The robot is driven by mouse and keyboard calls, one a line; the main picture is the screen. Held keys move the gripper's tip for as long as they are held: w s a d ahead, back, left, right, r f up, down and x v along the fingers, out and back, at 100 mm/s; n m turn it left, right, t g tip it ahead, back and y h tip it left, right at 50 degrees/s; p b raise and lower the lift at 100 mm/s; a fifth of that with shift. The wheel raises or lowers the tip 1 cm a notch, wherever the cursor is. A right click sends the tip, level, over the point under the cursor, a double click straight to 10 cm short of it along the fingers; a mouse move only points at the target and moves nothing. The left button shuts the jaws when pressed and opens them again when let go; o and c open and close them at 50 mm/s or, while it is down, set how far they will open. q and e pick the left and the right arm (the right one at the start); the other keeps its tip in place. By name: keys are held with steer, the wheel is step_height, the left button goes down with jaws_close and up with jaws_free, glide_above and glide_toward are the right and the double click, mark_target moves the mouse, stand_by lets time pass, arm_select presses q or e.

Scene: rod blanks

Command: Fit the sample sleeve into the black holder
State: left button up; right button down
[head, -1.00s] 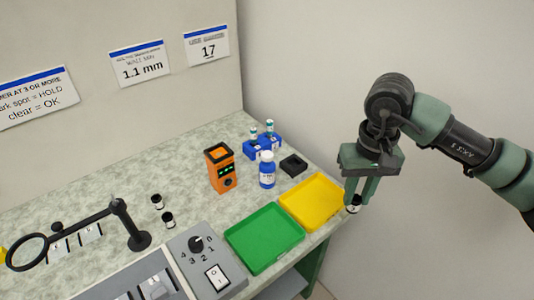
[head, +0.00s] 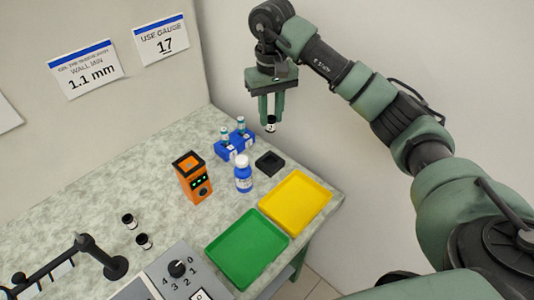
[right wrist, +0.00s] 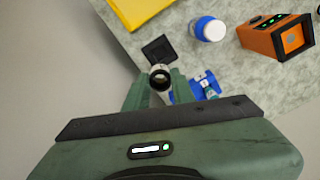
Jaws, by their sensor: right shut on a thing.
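My right gripper (head: 270,116) is shut on the sample sleeve (head: 271,124), a small white tube with black ends. The sleeve hangs upright between the fingertips, raised above the back right of the bench. In the right wrist view the sleeve (right wrist: 160,78) shows its open dark end between the fingers. The black holder (head: 269,163) is a low square block on the bench behind the yellow tray. It also shows in the right wrist view (right wrist: 158,48), just beyond the sleeve and apart from it. My left gripper is not in view.
A blue rack (head: 234,144) with vials, a white-capped blue bottle (head: 243,175) and an orange device (head: 192,178) stand left of the holder. Yellow (head: 296,202) and green (head: 247,249) trays lie in front. Two similar sleeves (head: 129,221) stand at left, near a magnifier arm.

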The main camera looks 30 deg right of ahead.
step_height(320, 180, down, 14)
steer(key=shift+p, duration=0.95)
steer(key=shift+f, duration=0.1)
steer(key=c, duration=1.6)
jaws_free()
steer(key=shift+f, duration=0.1)
steer(key=o, duration=0.4)
steer(key=shift+w, duration=0.1)
steer(key=shift+r, duration=0.4)
step_height(320, 180, up, 12)
steer(key=shift+f+b, duration=0.15)
steer(key=shift+b, duration=1.1)
